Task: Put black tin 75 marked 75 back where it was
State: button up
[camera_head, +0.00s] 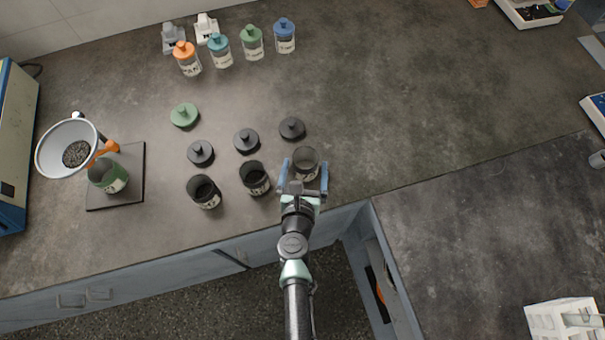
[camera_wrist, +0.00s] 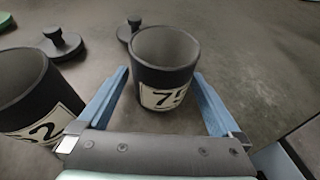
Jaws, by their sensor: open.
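The black tin 75 (camera_head: 306,161) stands upright and lidless on the dark bench, near its front edge. In the wrist view the tin (camera_wrist: 165,65) shows its white label, with a 7 and part of a second digit. My gripper (camera_head: 304,178) is open, with one blue finger on each side of the tin. In the wrist view the gripper (camera_wrist: 160,95) has its fingers reaching alongside the tin's lower part, with a gap visible on the right. I cannot tell whether the left finger touches it. The inside of the tin looks empty.
Two other black tins (camera_head: 255,178) (camera_head: 204,191) stand to the left, the nearer one close to my left finger. Black lids (camera_head: 292,128) and a green lid (camera_head: 184,115) lie behind. A funnel (camera_head: 68,147) and green tin (camera_head: 108,175) stand farther left.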

jog(key=p+v, duration=0.1)
jog(key=v, duration=0.9)
jog(key=shift+s, duration=0.2)
jog(key=shift+v, duration=0.8)
jog(key=w+a+r+n+t+y, duration=0.2)
jog(key=w+r+n, duration=0.35)
jog(key=r, duration=0.55)
jog(key=w+a+r+n+t+y, duration=0.1)
jog(key=w+r+n+t, duration=0.35)
jog(key=r, duration=0.65)
jog(key=w+a+r+n+t+y, duration=0.15)
jog(key=w+r+n, duration=0.45)
jog(key=r, duration=0.6)
jog(key=s+r+n+t+y, duration=0.3)
jog(key=r+n, duration=1.3)
jog(key=r, duration=0.8)
jog(key=s+d+r+n+t+h, duration=0.1)
jog(key=s+d+r+n+h, duration=0.1)
jog(key=r, duration=0.4)
jog(key=s+d+r+n+t+h, duration=0.2)
jog(key=s+d+r+n+h, duration=0.1)
jog(key=s+r, duration=0.4)
jog(key=shift+d+r+h, duration=0.15)
jog(key=shift+d+h, duration=0.25)
jog(key=shift+h, duration=0.25)
